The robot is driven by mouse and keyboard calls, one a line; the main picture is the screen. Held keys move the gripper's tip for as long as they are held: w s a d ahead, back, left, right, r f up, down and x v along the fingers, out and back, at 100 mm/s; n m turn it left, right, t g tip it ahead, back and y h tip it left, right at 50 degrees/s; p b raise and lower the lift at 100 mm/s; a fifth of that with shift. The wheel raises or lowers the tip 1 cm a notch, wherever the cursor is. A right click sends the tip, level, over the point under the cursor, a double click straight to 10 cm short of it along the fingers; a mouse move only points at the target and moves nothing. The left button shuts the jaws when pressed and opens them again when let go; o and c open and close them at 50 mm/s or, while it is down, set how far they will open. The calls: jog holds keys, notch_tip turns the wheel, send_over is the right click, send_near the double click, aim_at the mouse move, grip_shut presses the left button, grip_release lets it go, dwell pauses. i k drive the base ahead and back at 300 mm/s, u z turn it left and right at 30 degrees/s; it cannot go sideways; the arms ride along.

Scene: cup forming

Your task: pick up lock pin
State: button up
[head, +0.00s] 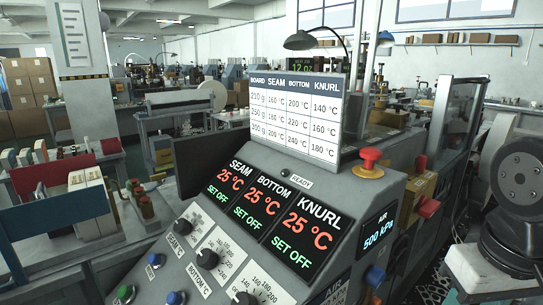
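I cannot make out a lock pin for certain in the head view. A small red-ended piece (428,207) sits at the right side of the control console, beside a brown-yellow block (417,187); it is too small to tell what it is. My gripper is not in view, so whether it holds anything is hidden.
The control console (340,187) fills the middle, with a red mushroom button (370,159) and a temperature chart (298,112) on top. Its displays read 25 °C and SET OFF. A glass-sided machine (452,135) stands behind right. A bench with paper stacks (92,202) is left.

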aim_at(422, 161)
jog(key=u, duration=1.05)
jog(key=k, duration=0.55)
jog(key=z, duration=1.25)
